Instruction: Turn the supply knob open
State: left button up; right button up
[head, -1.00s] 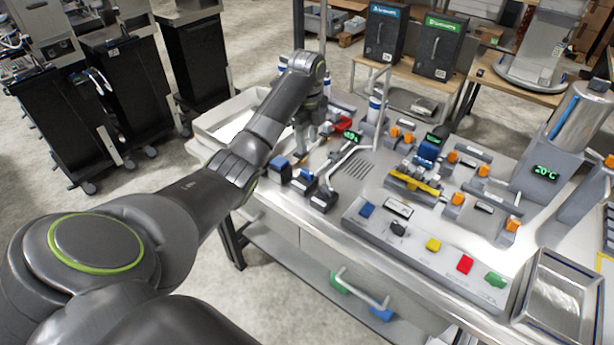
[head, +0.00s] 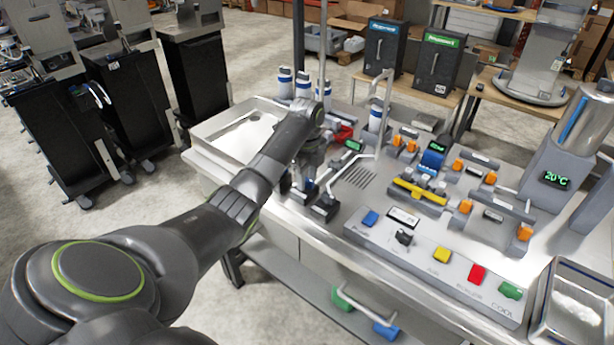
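No knob in the head view can be surely read as the supply knob. A red handle (head: 344,133) sits on the bench just behind my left gripper, beside a small green-lit display (head: 354,145). A black knob (head: 403,237) stands on the sloped front panel (head: 430,258), among coloured buttons. My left gripper (head: 306,188) points down over a group of small dark blocks (head: 325,208) at the bench's left front. The wrist and fingers hide most of these blocks. Its fingers are too small and dark to tell open from shut. My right gripper is out of view.
Orange clamps (head: 463,207) fill the bench's middle right. A metal tray (head: 545,318) lies at the right front.

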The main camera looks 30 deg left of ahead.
pick_arm(q)
grip_shut()
